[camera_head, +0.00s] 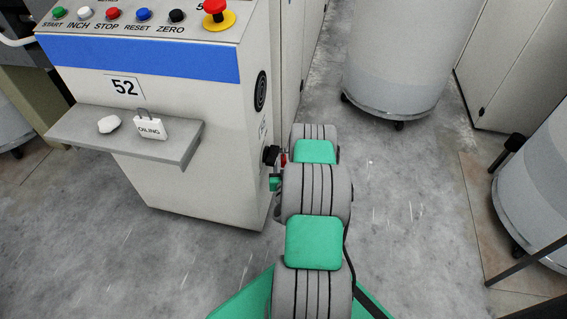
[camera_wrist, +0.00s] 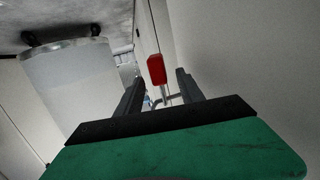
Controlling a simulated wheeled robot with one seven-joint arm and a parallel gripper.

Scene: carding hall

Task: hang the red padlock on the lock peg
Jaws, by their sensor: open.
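The red padlock (camera_wrist: 156,69) shows in the wrist view, in line with the gap between the fingers of my gripper (camera_wrist: 160,80). My gripper is open, with one dark finger on each side of that gap. A thin grey part, perhaps the shackle, shows below the red body in that picture. I cannot tell whether the padlock touches a finger or what holds it up. In the head view only a small bit of red (camera_head: 283,160) shows beside the cabinet's right side, mostly hidden by my arm. I cannot make out the lock peg clearly.
The machine cabinet (camera_head: 190,185) numbered 52 stands left of my arm, its shelf (camera_head: 85,128) holding a white lump (camera_head: 109,124) and an "OILING" tag (camera_head: 151,128). A black knob (camera_head: 270,155) juts from its side. Pale cans stand right (camera_head: 405,50); floor between is clear.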

